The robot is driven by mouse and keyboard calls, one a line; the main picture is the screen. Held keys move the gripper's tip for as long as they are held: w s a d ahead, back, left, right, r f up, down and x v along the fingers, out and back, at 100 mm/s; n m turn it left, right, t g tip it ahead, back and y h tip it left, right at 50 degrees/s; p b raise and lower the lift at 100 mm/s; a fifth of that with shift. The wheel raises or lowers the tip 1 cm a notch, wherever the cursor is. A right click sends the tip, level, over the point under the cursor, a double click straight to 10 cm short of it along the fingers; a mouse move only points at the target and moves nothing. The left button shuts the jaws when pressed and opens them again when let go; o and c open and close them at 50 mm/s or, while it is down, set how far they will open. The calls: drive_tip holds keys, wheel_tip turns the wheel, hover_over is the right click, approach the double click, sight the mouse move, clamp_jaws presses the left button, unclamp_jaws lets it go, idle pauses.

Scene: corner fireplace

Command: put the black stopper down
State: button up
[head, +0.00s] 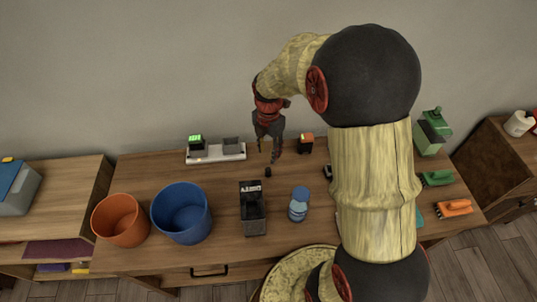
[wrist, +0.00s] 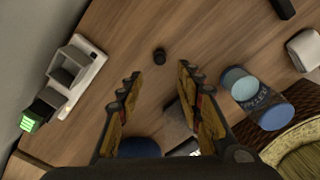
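The black stopper (head: 268,172) is a small dark piece standing on the wooden table, with nothing touching it. In the wrist view the stopper (wrist: 159,55) shows just beyond the fingertips, near the middle line between them. My gripper (head: 269,150) is above the table, pointing down. In the wrist view my gripper (wrist: 159,72) has its two fingers spread wide with nothing between them. The exact height of the fingertips above the stopper is hard to tell.
A white-based holder (head: 216,153) with a green-lit block stands behind left. A dark bin (head: 253,215), blue cans (head: 298,205), a blue bucket (head: 181,213) and an orange bucket (head: 120,220) stand in front. An orange-topped block (head: 306,142) is behind right. Bare wood surrounds the stopper.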

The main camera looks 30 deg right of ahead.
drive_tip(key=s+a+r+m+t, duration=0.1)
drive_tip(key=s+a+r+m, duration=0.25)
drive_tip(key=r+m, duration=0.35)
drive_tip(key=s+a+r+m+t, duration=0.25)
drive_tip(key=s+r+m, duration=0.2)
drive_tip(key=r, duration=0.45)
drive_tip(key=s+a+r+m+t, duration=0.1)
drive_tip(key=s+a+r+m, duration=0.1)
drive_tip(key=s+m, duration=0.3)
drive_tip(key=s+a+r+m+t, duration=0.1)
drive_tip(key=s+a+r+m, duration=0.1)
drive_tip(key=s+m, duration=0.4)
drive_tip(key=shift+v, duration=0.85)
